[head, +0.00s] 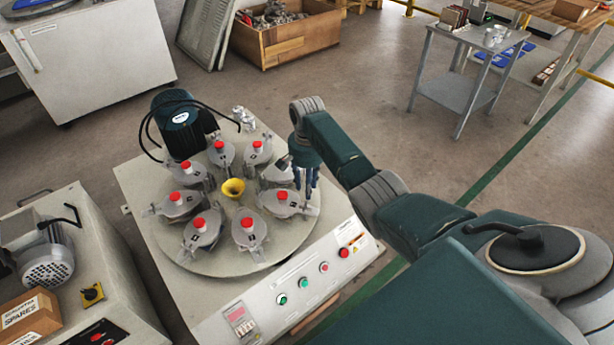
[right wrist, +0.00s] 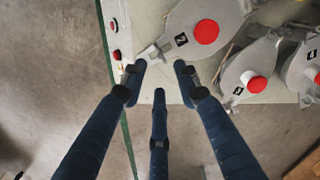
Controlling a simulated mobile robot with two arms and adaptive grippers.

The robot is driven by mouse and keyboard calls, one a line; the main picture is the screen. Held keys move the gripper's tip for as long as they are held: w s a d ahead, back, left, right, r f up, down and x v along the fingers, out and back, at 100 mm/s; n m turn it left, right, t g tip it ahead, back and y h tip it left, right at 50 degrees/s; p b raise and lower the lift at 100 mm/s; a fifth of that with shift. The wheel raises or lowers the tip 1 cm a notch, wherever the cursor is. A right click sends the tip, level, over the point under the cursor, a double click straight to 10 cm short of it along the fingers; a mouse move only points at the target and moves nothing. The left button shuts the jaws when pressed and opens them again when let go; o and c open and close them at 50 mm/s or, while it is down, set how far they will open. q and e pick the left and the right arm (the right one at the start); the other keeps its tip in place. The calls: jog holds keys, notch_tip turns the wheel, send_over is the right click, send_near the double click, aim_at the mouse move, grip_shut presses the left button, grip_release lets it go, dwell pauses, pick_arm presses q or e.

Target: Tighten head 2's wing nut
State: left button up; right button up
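Head 2 (right wrist: 222,12) is a grey metal casting with a red knob (right wrist: 206,31) and a black "2" tag (right wrist: 181,40). A pale metal fitting at its outer end, probably with the wing nut (right wrist: 152,52), lies just beyond and between my right gripper's fingertips. The nut's wings are not clear. In the head view, head 2 seems to be the one (head: 278,204) at the right of the round plate. My right gripper (head: 308,190) points down at its outer end. Its fingers (right wrist: 158,72) are spread, with nothing held between them. My left gripper is out of view.
Several similar red-knobbed heads ring a yellow funnel (head: 233,187) on the round plate (head: 190,268). A dark motor (head: 182,125) stands behind. The front panel (head: 300,285) carries buttons. Neighbouring heads (right wrist: 238,72) sit close to head 2.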

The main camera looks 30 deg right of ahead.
jog(key=shift+r, duration=2.05)
jog(key=shift+f, duration=0.1)
